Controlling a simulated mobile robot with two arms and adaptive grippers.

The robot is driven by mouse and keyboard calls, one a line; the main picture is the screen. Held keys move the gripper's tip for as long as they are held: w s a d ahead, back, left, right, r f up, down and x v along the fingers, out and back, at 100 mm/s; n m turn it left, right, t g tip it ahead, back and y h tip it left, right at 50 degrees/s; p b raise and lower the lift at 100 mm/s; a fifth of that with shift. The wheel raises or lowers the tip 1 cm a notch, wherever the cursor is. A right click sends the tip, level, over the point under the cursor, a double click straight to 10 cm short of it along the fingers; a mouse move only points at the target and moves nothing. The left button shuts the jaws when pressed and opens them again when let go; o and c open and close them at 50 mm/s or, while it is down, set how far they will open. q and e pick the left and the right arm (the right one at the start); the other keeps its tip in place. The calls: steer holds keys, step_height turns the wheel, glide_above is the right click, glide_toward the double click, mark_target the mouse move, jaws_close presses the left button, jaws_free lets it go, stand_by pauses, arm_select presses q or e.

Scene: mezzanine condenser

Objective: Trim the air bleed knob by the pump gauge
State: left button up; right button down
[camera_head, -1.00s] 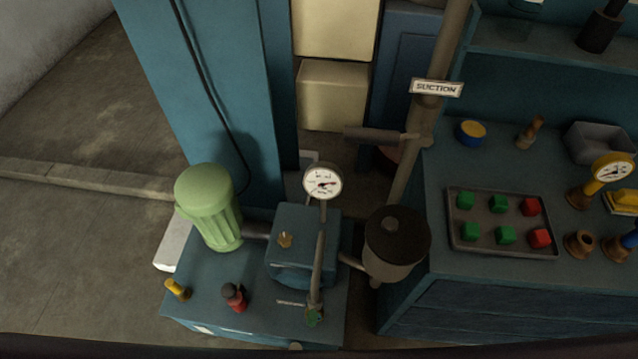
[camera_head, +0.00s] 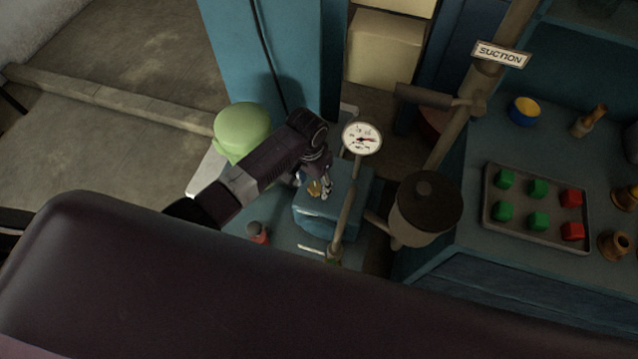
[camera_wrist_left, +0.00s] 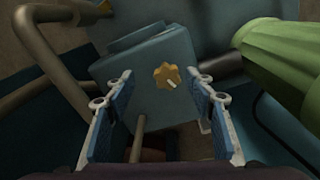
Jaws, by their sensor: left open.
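The air bleed knob is a small brass, lobed knob (camera_head: 314,188) on top of the blue pump body (camera_head: 345,205). In the left wrist view the knob (camera_wrist_left: 166,75) has a pale pointer and sits between and beyond my fingertips. My left gripper (camera_head: 326,190) is open above the pump, close to the knob; the wrist view shows its two blue-padded fingers (camera_wrist_left: 162,82) apart with nothing held. Whether they touch the knob I cannot tell. The round white pump gauge (camera_head: 362,139) stands on a stem just right of the gripper. My right gripper is out of view.
A green motor (camera_head: 242,130) stands left of the pump, partly behind my left arm. A dark-lidded pot (camera_head: 426,207) and a pipe with a SUCTION sign (camera_head: 501,54) stand to the right. A tray (camera_head: 540,244) of green and red blocks lies on the right bench.

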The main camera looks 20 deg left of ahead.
mark_target(315, 187)
arm_select(q)
steer(key=w+r, duration=0.2)
steer(key=r, duration=0.1)
steer(key=shift+w+a, duration=0.1)
steer(key=shift+f, duration=3.9)
steer(key=c, duration=1.2)
steer(key=shift+o, duration=0.2)
steer(key=shift+r, duration=0.1)
